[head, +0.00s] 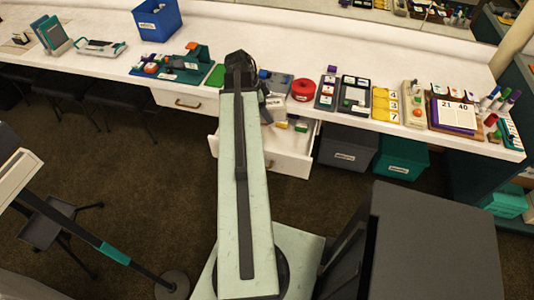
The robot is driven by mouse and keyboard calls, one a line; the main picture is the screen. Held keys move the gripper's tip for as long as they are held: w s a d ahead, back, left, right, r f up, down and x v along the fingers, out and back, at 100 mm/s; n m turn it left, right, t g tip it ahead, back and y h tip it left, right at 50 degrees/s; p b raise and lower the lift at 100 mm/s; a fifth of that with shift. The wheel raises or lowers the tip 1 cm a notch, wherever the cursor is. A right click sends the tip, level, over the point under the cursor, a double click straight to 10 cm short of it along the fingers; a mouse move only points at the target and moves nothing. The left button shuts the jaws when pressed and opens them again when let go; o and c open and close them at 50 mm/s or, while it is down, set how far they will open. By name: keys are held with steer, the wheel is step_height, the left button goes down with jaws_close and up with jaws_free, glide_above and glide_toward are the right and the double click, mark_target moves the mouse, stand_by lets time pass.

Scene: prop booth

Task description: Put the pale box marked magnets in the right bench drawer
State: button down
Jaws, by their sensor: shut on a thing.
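My gripper (246,76) is at the far end of my pale green arm, over the bench's front part and above the open drawer. The right bench drawer (287,155) is pulled out, with a white front and a handle. Several small coloured blocks or boxes show inside it near the bench edge. My arm covers its left part. I cannot make out the pale box marked magnets; no such marking is readable.
The left bench drawer (184,102) is shut. The white bench (330,52) carries a blue bin (157,22), a red round tin (303,89), trays and a calendar (454,114). A grey crate (346,147) and a teal crate (401,156) stand below, right of the open drawer.

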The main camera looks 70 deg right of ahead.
mark_target(267, 143)
steer(key=shift+s+a+f, duration=0.1)
steer(key=shift+a+f, duration=0.1)
steer(key=shift+a, duration=0.05)
step_height(267, 143, down, 18)
steer(key=b, duration=1.8)
steer(key=shift+f, duration=0.2)
steer(key=c, duration=0.8)
jaws_free()
steer(key=shift+r, duration=0.1)
steer(key=shift+r, duration=0.15)
steer(key=shift+r+p, duration=0.3)
steer(key=shift+p, duration=0.15)
steer(key=p+v, duration=1)
steer(key=v, duration=0.1)
steer(key=shift+w+r, duration=0.15)
steer(key=shift+w, duration=0.15)
